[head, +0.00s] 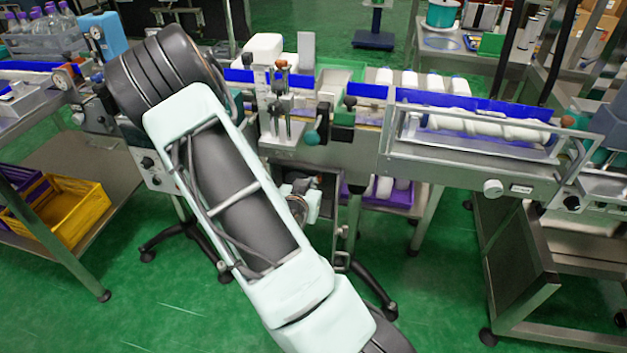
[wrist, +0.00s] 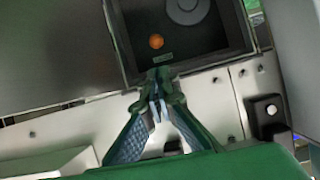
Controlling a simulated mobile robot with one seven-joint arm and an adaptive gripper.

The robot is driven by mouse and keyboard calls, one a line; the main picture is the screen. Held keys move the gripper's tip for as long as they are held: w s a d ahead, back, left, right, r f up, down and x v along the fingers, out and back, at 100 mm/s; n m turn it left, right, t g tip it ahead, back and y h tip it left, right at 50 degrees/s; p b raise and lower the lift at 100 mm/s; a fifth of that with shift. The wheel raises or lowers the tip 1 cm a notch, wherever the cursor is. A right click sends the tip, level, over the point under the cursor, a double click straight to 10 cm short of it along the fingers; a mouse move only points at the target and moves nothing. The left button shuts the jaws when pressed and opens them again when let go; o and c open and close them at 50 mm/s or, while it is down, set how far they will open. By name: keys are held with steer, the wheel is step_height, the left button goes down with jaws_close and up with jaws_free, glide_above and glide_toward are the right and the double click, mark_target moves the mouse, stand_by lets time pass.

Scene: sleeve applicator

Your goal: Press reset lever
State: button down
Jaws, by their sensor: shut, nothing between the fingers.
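In the wrist view my gripper (wrist: 158,82) is shut and empty, its fingertips together at the lower edge of a dark recessed box. Inside the box, just beyond the fingertips, is a small round orange knob (wrist: 156,41); I cannot tell whether it is the end of the reset lever. A grey round disc (wrist: 187,8) shows beyond it. I see no clear gap or contact between fingers and knob. In the head view my arm blocks part of the machine, and my fingertips cannot be made out.
Bare metal panels surround the box, with a black square housing with a white button (wrist: 271,110) to the right. In the head view the conveyor machine (head: 350,145) spans the scene. A yellow crate (head: 62,215) sits on a low shelf at left. Green floor is free in front.

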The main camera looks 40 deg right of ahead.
mark_target(319, 177)
steer(key=b+x, duration=0.1)
steer(key=x, duration=0.7)
steer(key=shift+w+d+f, duration=0.15)
steer(key=shift+w+d, duration=0.1)
